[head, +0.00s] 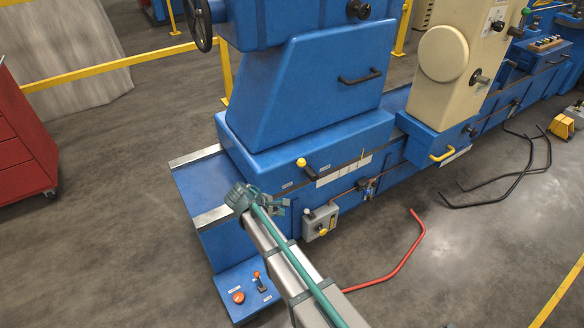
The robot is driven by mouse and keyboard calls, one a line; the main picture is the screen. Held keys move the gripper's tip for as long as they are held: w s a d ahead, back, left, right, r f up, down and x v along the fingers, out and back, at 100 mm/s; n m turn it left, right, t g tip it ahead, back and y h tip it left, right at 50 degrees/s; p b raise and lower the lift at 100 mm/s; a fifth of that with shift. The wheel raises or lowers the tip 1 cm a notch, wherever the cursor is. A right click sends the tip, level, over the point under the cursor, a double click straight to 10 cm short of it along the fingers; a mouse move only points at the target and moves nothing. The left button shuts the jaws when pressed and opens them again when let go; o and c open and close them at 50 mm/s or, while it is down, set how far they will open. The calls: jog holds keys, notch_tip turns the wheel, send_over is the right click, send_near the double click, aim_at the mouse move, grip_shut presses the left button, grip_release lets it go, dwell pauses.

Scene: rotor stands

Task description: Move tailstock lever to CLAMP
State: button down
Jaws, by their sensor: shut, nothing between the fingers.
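The blue tailstock (325,80) stands on a blue bed. Low on its front is a short black lever (310,169) with a yellow ball knob (301,162), pointing up and left. Small white labels sit on both sides of the lever, too small to read. I cannot tell which position is CLAMP. My gripper (284,206) is below and left of the lever, in front of the bed, apart from the lever. Its fingers are small in view and look shut and empty. My arm covers part of the bed front.
A grey box (320,222) with small knobs is on the bed front, right of my gripper. A red bent bar (395,265) and black bars (500,185) are on the floor. A red cabinet (22,140) stands far left.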

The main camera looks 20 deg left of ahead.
jog(key=w+a+r+n+t, duration=0.1)
jog(key=w+a+r+n, duration=0.2)
jog(key=r+n, duration=0.2)
jog(key=w+a+r+n+t+h, duration=0.1)
jog(key=w+a+r+n+t, duration=0.1)
jog(key=w+a+r+n, duration=0.1)
notch_tip(320, 180, up, 3)
jog(key=shift+a+r+n+t, duration=0.1)
jog(key=shift+a+n+t, duration=0.3)
jog(key=shift+n, duration=0.6)
jog(key=p, duration=0.3)
send_near(306, 168)
notch_tip(306, 168, down, 2)
jog(key=w, duration=0.1)
jog(key=shift+w+a, duration=0.15)
jog(key=shift+w, duration=0.5)
jog(key=shift+w+r, duration=0.1)
jog(key=shift+r, duration=0.05)
